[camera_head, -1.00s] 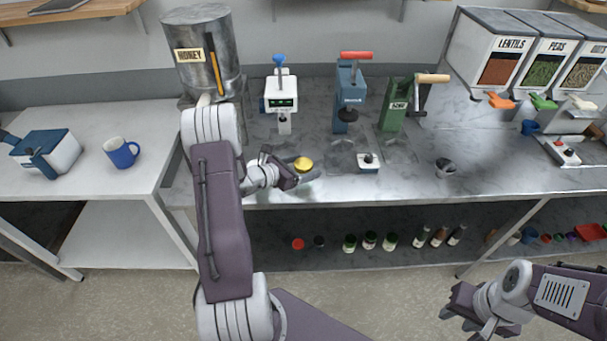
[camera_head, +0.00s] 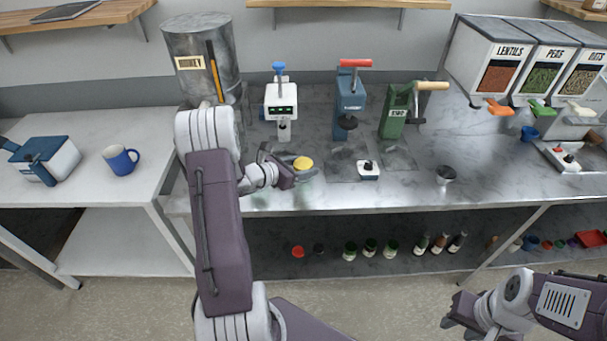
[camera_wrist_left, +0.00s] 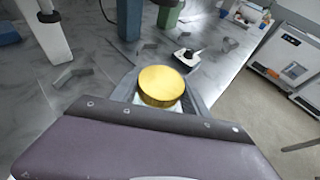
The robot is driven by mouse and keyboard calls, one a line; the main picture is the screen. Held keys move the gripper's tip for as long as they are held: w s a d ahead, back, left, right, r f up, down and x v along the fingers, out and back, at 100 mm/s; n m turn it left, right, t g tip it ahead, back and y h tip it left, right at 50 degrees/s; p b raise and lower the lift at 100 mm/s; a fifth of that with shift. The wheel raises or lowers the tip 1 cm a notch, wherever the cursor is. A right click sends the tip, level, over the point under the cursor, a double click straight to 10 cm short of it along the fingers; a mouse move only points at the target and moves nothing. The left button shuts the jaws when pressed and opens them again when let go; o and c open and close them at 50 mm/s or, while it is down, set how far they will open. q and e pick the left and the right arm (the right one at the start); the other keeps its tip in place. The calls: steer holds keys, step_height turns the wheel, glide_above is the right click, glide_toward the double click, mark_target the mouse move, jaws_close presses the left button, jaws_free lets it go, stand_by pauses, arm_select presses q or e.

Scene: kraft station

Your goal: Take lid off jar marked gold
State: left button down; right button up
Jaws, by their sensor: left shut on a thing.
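A small jar with a round gold lid (camera_head: 303,163) is at the tip of my left gripper (camera_head: 301,172), over the front part of the metal counter. In the left wrist view the gold lid (camera_wrist_left: 161,86) sits on top of the jar, and a little pale glass (camera_wrist_left: 172,105) shows under its rim. The grey fingers of my left gripper lie on both sides of the jar below the lid, shut on it. Most of the jar body and any marking on it are hidden. My right gripper (camera_head: 452,315) is empty, low at the right, in front of the counter; its finger gap is unclear.
White (camera_head: 281,98), blue (camera_head: 350,95) and green (camera_head: 396,112) machines stand behind the jar. Several bottles (camera_head: 370,248) stand on the lower shelf. Counter between them is clear.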

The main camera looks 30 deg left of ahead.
arm_select(q)
steer(key=s+d+r+b, duration=0.1)
steer(key=s+d+r, duration=0.5)
steer(key=d, duration=0.4)
steer(key=shift+s+r, duration=0.25)
steer(key=shift+r, duration=0.65)
steer(key=shift+a, duration=0.1)
steer(key=c, duration=1.3)
jaws_free()
steer(key=shift+c, duration=0.2)
jaws_close()
steer(key=s+d+f+m+g+h, duration=0.2)
steer(key=s+f+m+h, duration=0.1)
steer(key=f, duration=0.5)
steer(key=s+d+f+m+g+h, duration=0.2)
steer(key=s+f+m+h, duration=0.1)
steer(key=f, duration=0.5)
steer(key=shift+s+d+f+m+g+h, duration=0.2)
steer(key=shift+s+f+m+g+h, duration=0.3)
steer(key=shift+s, duration=0.45)
